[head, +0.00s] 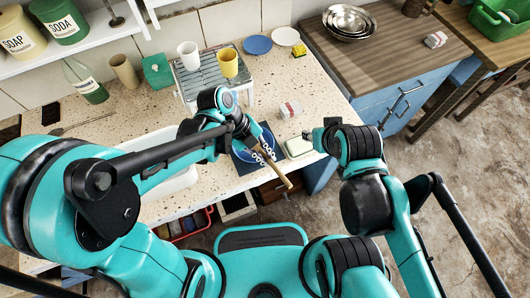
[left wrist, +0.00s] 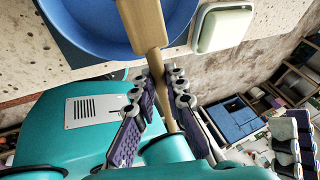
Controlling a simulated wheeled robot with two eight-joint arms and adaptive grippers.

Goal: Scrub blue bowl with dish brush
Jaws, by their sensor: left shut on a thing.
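The blue bowl (left wrist: 95,32) fills the top of the left wrist view, on a darker blue mat (left wrist: 60,42) at the counter's front edge. In the head view my left arm and gripper hide much of it. My left gripper (head: 264,152) is shut on the wooden dish brush (left wrist: 148,58); its fingers also show in the left wrist view (left wrist: 160,95). The brush's broad wooden end overlaps the bowl in that view; bristles and any contact are hidden. Its other end (head: 284,178) sticks out past the counter edge. My right gripper (head: 312,137) is small and partly hidden, right of the bowl.
A pale green soap dish (left wrist: 222,27) sits right of the bowl. Behind are a small red-and-white box (head: 290,109), a rack with a yellow cup (head: 228,63) and white cup (head: 188,55), two plates and a yellow sponge (head: 299,50). A white basin lies left, partly behind my arm.

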